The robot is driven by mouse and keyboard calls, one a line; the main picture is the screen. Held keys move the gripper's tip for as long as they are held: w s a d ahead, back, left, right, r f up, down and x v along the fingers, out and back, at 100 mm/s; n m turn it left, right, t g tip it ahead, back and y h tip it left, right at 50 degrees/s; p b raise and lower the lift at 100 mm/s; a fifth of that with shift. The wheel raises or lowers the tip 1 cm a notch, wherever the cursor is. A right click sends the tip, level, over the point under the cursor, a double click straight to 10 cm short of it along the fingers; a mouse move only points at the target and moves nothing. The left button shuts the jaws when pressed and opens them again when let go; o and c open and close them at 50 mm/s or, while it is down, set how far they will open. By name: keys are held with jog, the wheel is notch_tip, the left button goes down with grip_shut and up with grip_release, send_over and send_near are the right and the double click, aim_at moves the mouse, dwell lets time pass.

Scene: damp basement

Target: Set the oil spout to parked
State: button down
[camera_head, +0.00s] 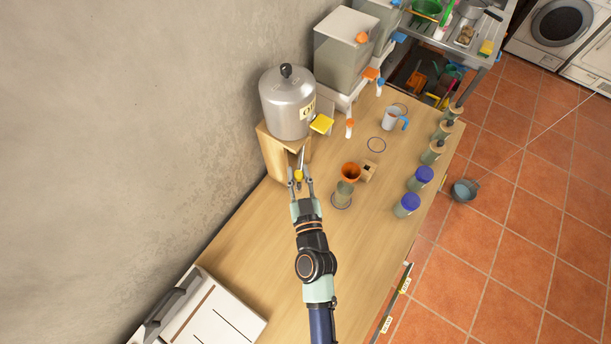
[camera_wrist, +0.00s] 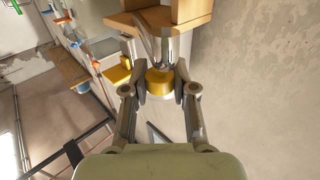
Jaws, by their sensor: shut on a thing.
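The oil drum (camera_head: 285,105) is a grey metal can with a black knob on its lid and a label reading "OI…". It stands on a wooden stand (camera_head: 273,152) near the wall. Its thin grey spout (camera_head: 301,158) comes down at the front and ends in a yellow tip (camera_head: 298,175). In the wrist view the spout (camera_wrist: 164,48) meets a round yellow piece (camera_wrist: 160,83). My gripper (camera_head: 300,180) is shut on this yellow tip, one finger on each side. The wrist view shows the fingers (camera_wrist: 160,88) against it. The spout's root is partly hidden.
A yellow plate (camera_head: 321,123) is beside the drum. Blue-lidded jars (camera_head: 407,204) and a measuring jug (camera_head: 391,119) stand further right.

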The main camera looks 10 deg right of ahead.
jog(key=shift+a+f, duration=0.1)
jog(key=shift+f, duration=0.05)
jog(key=c, duration=0.9)
grip_release()
jog(key=shift+w, duration=0.1)
jog(key=s, duration=1.2)
jog(key=shift+a, duration=0.4)
